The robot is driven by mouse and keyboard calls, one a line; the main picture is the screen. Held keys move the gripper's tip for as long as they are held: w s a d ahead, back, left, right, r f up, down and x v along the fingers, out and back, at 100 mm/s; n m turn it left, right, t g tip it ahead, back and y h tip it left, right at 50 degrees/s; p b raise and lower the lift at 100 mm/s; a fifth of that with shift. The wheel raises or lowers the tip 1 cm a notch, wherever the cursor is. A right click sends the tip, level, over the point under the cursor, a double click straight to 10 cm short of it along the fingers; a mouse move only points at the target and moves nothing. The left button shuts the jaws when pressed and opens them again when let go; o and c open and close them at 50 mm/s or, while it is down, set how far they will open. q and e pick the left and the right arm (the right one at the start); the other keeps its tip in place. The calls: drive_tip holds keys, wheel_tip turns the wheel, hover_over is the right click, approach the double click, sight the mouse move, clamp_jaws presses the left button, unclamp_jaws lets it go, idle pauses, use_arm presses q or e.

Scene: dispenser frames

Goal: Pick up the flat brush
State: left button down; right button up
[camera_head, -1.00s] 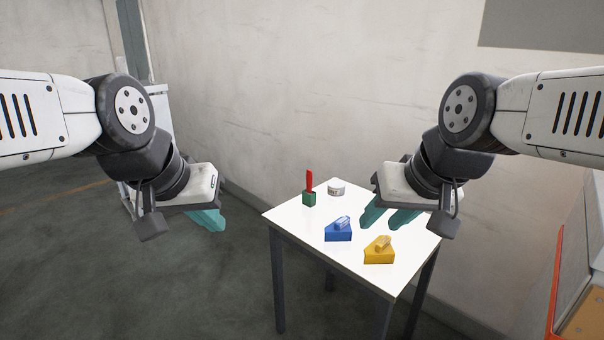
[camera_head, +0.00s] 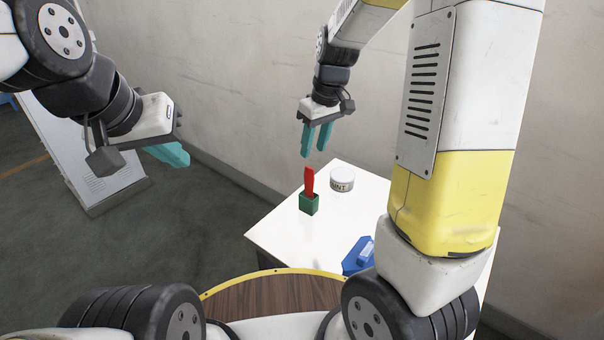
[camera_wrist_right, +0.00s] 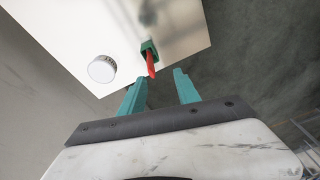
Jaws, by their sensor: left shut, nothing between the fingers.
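The flat brush, shown as a red upright piece (camera_head: 309,181), stands in a small green holder (camera_head: 309,204) on the white table. Its lower end is hidden in the holder. My right gripper (camera_head: 314,153) is open and empty, pointing down just above the red top. In the right wrist view, the red brush (camera_wrist_right: 151,64) shows beyond the fingertips, near the gap between the open fingers (camera_wrist_right: 161,77), with the green holder (camera_wrist_right: 149,46) behind it. My left gripper (camera_head: 172,154) is shut and empty, off to the left, away from the table.
A round white tin (camera_head: 342,179) stands close right of the holder on the white table (camera_head: 285,230). A blue block (camera_head: 358,257) lies nearer, partly hidden by my right arm. A plain wall stands behind. Free table surface lies left of and in front of the holder.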

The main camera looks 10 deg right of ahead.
sight(309, 186)
drive_tip(key=w+f, duration=0.1)
drive_tip(key=f, duration=0.2)
drive_tip(key=w+f+n+g+h, duration=0.1)
drive_tip(key=w+f, duration=0.1)
drive_tip(key=f, duration=0.1)
drive_tip(key=w+f+n, duration=0.1)
drive_tip(key=w+f, duration=0.1)
drive_tip(key=f, duration=0.1)
drive_tip(key=shift+a+f+h, duration=0.1)
drive_tip(key=shift+a+h, duration=0.2)
drive_tip(key=shift+a, duration=0.1)
drive_tip(key=shift+n, duration=0.3)
drive_tip(key=f, duration=0.5)
drive_tip(key=s+f, duration=0.1)
drive_tip(key=f, duration=0.2)
drive_tip(key=shift+d, duration=0.15)
clamp_jaws()
